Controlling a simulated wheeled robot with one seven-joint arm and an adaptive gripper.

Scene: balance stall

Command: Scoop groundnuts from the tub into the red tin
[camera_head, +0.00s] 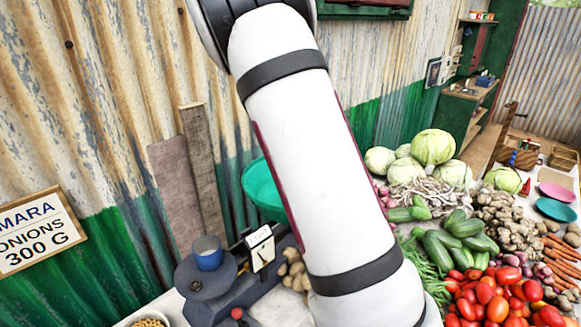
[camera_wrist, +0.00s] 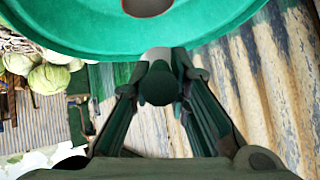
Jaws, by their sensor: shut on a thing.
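My gripper (camera_wrist: 158,88) is shut on a grey, rod-like handle (camera_wrist: 156,58) with a dark rounded end, probably the scoop's. The handle runs up to a wide teal pan (camera_wrist: 220,30), and how they join or overlap is unclear. In the head view, the tub of groundnuts (camera_head: 148,322) is cut off at the lower left. My arm crosses the middle and my gripper is out of that view. I cannot make out the red tin.
Vegetables, including tomatoes (camera_head: 490,295) and cabbages (camera_head: 433,147), crowd the right. A corrugated wall (camera_head: 100,90) stands behind.

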